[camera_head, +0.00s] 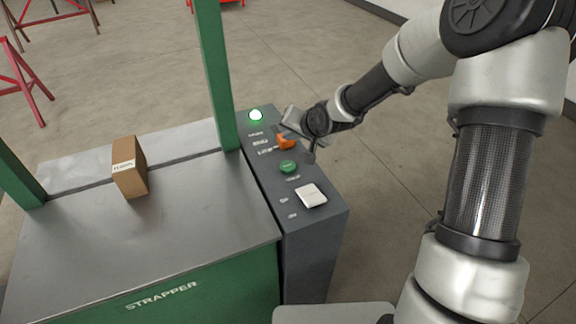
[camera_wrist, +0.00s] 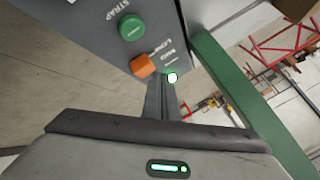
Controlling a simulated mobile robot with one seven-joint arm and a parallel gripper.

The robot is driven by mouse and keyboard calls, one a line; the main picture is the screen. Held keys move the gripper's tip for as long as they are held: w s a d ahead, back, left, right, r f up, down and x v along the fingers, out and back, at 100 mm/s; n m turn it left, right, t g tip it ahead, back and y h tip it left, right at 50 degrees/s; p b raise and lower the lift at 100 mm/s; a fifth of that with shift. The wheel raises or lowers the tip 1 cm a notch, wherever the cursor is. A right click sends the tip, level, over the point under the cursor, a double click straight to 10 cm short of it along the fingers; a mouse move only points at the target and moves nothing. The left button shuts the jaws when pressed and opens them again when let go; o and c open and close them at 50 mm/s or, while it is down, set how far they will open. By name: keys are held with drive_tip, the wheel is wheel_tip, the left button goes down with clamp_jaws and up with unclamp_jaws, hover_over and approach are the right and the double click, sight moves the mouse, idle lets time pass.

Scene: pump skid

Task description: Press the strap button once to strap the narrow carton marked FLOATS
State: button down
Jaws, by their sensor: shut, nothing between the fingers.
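The narrow carton (camera_head: 130,168) is brown, with a pale label whose print is hard to read. It stands upright on the strapper's grey top (camera_head: 205,205), left of the green post. The green strap button (camera_head: 288,167) is on the dark control panel (camera_head: 318,238); in the wrist view the button (camera_wrist: 131,27) has STRAP printed beside it. My gripper (camera_head: 310,156) is shut and empty over the panel's far right side, near the button. In the wrist view its fingertips (camera_wrist: 162,80) appear beside the orange selector (camera_wrist: 143,65), apart from the button. Contact with the panel cannot be told.
The orange selector (camera_head: 286,143) sits just beyond the button. A lit green-white lamp (camera_head: 256,116) is at the panel's far end, and a white square plate (camera_head: 311,195) at its near end. A green post (camera_head: 216,75) rises left of the panel. Floor to the right is clear.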

sight(290, 168)
drive_tip(key=shift+f+b, duration=3.6)
drive_tip(key=shift+f, duration=0.8)
drive_tip(key=shift+f, duration=0.4)
drive_tip(key=shift+f+b, duration=0.55)
drive_tip(key=shift+b, duration=0.15)
drive_tip(key=shift+r, duration=0.1)
drive_tip(key=shift+r+p, duration=0.85)
drive_tip(key=shift+r, duration=0.05)
drive_tip(key=shift+r, duration=0.1)
wheel_tip(290, 168, up, 5)
drive_tip(key=p, duration=0.4)
